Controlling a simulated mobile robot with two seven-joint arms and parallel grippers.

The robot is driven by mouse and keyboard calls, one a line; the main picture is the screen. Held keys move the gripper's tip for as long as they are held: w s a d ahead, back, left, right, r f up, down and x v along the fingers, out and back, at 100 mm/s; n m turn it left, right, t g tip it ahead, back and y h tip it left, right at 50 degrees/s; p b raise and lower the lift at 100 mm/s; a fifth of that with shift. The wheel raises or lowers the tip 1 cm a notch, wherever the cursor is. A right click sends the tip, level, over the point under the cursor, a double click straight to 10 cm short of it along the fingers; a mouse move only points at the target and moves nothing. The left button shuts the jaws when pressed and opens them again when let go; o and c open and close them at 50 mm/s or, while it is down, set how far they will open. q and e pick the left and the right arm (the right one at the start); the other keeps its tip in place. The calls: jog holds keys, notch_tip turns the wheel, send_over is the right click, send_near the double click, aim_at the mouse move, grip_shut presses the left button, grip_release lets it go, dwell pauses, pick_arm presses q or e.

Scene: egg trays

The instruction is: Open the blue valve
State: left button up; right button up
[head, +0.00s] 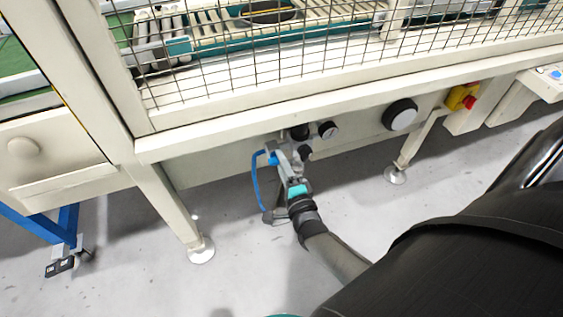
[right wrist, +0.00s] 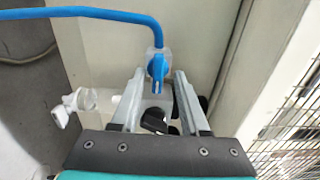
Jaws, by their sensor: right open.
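The blue valve (right wrist: 157,68) is on a pale fitting under the machine frame, with a blue hose running from it to the left in the right wrist view. In the head view the blue valve (head: 272,159) is partly hidden by my right gripper (head: 274,150). My right gripper also shows in the right wrist view (right wrist: 158,75), its jaws open. The valve lies just beyond and between the fingertips; I cannot tell whether they touch it. My left gripper is not in view.
Gauges (head: 327,130) and a dark knob (head: 399,114) sit on the panel beside the valve. A wire mesh guard (head: 300,50) is above. A red and yellow switch (head: 462,97) is at right.

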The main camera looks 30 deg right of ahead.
jog(key=shift+f, duration=0.1)
pick_arm(q)
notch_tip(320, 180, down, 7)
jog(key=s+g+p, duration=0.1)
jog(key=p, duration=0.2)
pick_arm(e)
jog(key=v, duration=1.5)
jog(key=shift+s, duration=0.2)
